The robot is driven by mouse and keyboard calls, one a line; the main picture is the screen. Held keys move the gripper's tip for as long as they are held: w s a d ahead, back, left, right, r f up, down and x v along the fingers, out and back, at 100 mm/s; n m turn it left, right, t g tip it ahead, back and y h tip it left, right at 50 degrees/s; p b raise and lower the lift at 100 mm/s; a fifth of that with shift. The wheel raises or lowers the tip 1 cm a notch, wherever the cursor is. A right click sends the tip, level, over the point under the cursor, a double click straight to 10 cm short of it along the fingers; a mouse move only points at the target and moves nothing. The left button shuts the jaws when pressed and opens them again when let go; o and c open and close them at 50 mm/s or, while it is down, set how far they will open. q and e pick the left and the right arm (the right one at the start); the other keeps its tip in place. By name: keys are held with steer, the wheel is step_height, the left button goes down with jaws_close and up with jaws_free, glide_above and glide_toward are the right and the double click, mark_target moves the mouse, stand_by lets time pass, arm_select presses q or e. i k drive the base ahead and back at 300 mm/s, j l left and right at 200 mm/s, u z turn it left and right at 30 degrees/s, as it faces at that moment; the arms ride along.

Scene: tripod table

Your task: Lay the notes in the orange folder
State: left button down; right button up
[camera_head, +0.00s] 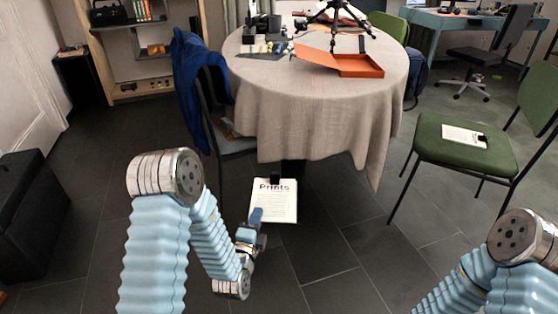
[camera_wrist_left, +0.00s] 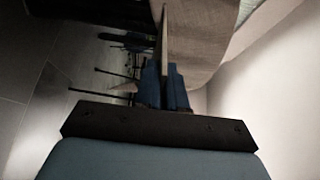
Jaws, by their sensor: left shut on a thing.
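A white sheet headed "Prints" (camera_head: 275,203) with a black clip at its top hangs low in front of the table. My left gripper (camera_head: 257,217) is shut on its lower left edge; in the left wrist view the blue fingers (camera_wrist_left: 163,88) pinch a thin sheet seen edge-on (camera_wrist_left: 164,35). Another white sheet of notes with a black clip (camera_head: 459,135) lies on the green chair seat. The orange folder (camera_head: 360,66) lies open on the table, its flap to the left and its shallow tray to the right. My right gripper is out of view.
The round table (camera_head: 300,115) has a beige cloth hanging down. A black tripod (camera_head: 340,14) and small items (camera_head: 263,47) stand on it. A chair with a blue jacket (camera_head: 190,85) is at its left. A green chair (camera_head: 440,150) stands right. Dark floor is clear in front.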

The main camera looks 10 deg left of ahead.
mark_target(355, 67)
steer(key=i+l+u, duration=0.25)
steer(key=l, duration=0.3)
steer(key=l+u, duration=0.25)
steer(key=l, duration=0.3)
steer(key=i+l+u, duration=0.1)
steer(key=l+u, duration=0.15)
steer(key=l, duration=0.35)
